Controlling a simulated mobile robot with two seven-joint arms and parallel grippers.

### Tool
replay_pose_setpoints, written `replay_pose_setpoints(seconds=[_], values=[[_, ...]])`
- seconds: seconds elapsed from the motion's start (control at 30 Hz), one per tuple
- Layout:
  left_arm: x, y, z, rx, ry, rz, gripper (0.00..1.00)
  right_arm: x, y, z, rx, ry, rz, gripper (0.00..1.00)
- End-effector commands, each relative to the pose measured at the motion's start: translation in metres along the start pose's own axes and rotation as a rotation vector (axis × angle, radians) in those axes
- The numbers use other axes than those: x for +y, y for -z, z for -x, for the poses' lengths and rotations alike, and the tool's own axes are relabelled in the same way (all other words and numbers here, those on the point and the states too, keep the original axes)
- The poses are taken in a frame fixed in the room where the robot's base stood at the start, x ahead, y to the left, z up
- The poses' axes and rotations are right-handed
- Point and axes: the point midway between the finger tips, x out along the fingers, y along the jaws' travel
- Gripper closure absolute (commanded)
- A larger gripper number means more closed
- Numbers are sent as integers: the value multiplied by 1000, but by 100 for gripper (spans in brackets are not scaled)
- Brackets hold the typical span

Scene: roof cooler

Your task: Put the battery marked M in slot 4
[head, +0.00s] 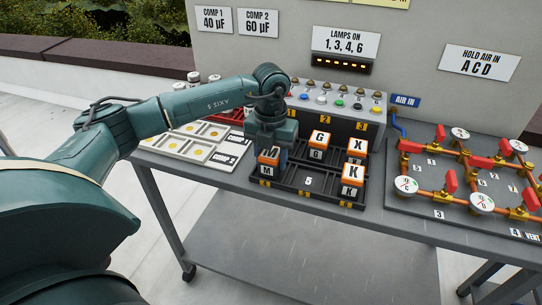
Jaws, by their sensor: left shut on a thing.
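The orange battery marked M (267,169) is at the front left compartment of the black battery rack (285,186). My left gripper (270,148) points down from above and is shut on its top. The battery looks upright; I cannot tell whether it rests on the compartment floor or hangs slightly above it. Battery G (319,142) stands in the back middle compartment. Battery X (357,147) stands at the back right and battery K (352,176) at the front right. The front middle compartment, marked 5, is empty. The back left compartment is hidden behind my gripper. My right gripper is out of view.
A control box (335,110) with coloured buttons stands behind the rack. A pipe panel (450,205) with red valves and gauges is to the right. The grey table's front edge (240,181) runs close before the rack.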

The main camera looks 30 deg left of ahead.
Motion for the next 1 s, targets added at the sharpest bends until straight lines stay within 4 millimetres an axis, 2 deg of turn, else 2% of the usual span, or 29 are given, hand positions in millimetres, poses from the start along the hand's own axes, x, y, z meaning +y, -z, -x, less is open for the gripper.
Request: replay_pose_setpoints(seconds=[0.23, 0.27, 0.5, 0.77, 0.87, 1.0], values=[[0, 0, -3, -1, 1, 0, 89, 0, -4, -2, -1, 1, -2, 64], [0, 0, -3, 0, 0, -1, 55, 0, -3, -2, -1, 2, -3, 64], [0, 0, -2, 0, 0, -1, 35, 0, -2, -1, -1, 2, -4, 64], [0, 0, 0, 0, 0, -1, 35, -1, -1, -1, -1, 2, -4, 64], [0, 0, 6, -2, 0, -1, 35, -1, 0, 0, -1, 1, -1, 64], [-1, -1, 29, -5, 2, -1, 35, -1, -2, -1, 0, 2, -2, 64]])
